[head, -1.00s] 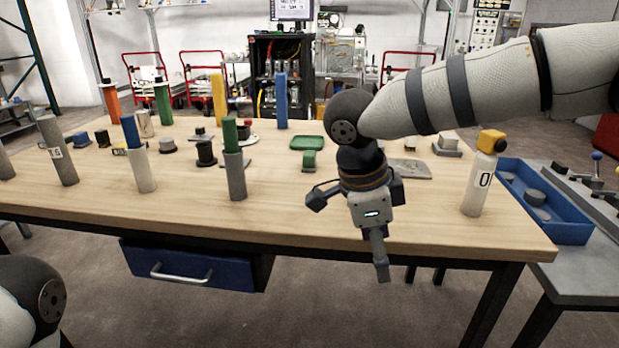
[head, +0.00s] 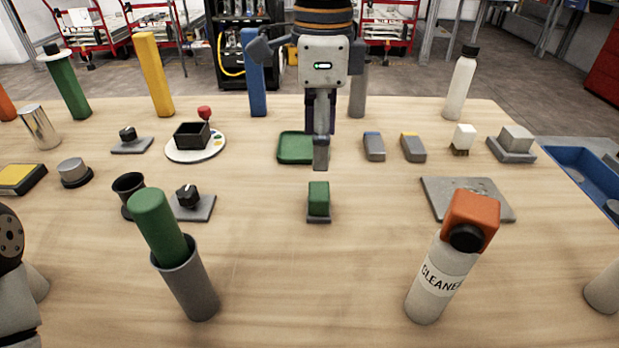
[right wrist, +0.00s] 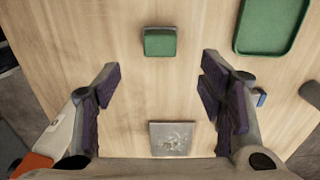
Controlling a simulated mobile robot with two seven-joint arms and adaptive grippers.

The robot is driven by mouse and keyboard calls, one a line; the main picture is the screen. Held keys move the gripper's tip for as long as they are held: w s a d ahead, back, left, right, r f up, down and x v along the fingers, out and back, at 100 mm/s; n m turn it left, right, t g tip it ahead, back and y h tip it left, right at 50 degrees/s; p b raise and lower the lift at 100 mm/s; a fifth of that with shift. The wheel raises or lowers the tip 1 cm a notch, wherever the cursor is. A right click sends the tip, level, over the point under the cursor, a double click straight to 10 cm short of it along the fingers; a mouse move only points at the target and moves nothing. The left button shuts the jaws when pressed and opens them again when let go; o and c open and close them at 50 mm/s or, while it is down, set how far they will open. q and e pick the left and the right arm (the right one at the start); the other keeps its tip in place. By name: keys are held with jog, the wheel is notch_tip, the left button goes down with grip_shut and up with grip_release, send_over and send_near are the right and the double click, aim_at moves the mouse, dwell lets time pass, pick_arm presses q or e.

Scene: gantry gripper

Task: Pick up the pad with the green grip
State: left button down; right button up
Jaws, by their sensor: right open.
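The pad with the green grip (head: 319,199) is a small grey pad with a green block on top. It sits on the table in the middle of the head view, and its green top (right wrist: 160,42) shows near the top centre of the right wrist view. My right gripper (head: 321,152) points down above the table, beyond the pad in the head view. My left gripper is out of view.
A green tray (head: 291,148) lies behind the pad. A flat grey plate (head: 466,199) lies to its right. An orange-capped cleaner bottle (head: 440,278) and a grey tube with a green rod (head: 187,283) stand in front. Table immediately around the pad is clear.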

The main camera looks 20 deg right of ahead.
aim_at(319, 190)
notch_tip(319, 190, down, 10)
jog(key=shift+f, duration=0.15)
jog(key=c, duration=1.2)
